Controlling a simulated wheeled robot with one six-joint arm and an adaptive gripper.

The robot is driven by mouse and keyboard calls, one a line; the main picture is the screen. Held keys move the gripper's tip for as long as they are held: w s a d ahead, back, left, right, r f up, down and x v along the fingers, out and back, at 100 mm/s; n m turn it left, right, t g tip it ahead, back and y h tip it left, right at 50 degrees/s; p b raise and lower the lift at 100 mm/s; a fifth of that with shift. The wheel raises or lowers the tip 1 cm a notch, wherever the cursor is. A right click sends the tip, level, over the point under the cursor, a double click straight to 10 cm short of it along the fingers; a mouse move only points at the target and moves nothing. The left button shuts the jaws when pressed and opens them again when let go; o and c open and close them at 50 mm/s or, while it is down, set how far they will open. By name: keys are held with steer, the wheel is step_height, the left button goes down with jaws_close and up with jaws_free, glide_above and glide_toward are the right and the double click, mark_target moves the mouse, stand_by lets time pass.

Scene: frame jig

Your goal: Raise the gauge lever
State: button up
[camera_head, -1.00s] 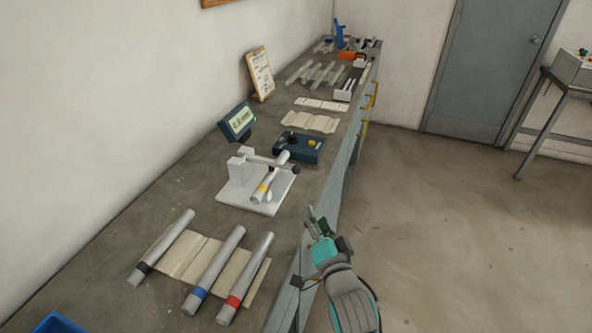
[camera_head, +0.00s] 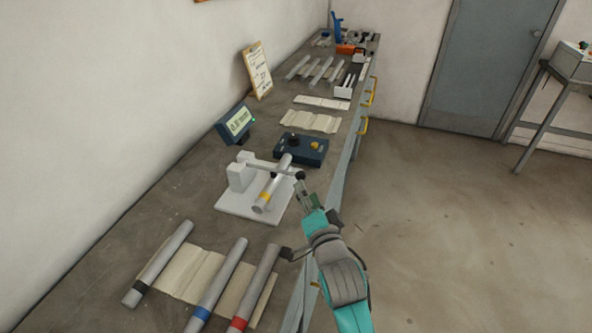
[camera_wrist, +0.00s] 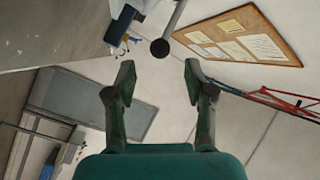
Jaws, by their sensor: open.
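The gauge lever (camera_head: 277,170) is a thin grey rod reaching right from a white post (camera_head: 240,172) on the white gauge base (camera_head: 232,207). It ends in a black knob (camera_head: 300,175). A grey tube with a yellow band (camera_head: 272,185) lies on the gauge, below the lever. My gripper (camera_head: 303,190) is just short of the knob at the bench's right edge. In the wrist view the knob (camera_wrist: 160,48) appears between and beyond the open fingers (camera_wrist: 159,80), with nothing held. Contact with the knob is not visible.
A digital display (camera_head: 236,122) and a dark control box (camera_head: 301,149) stand behind the gauge. Three banded tubes, including a blue-banded one (camera_head: 218,282), lie on a cloth in front. More tubes (camera_head: 317,69) lie farther back.

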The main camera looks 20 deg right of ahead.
mark_target(300, 174)
steer(key=shift+w+d, duration=0.2)
steer(key=shift+w, duration=3.5)
jaws_close()
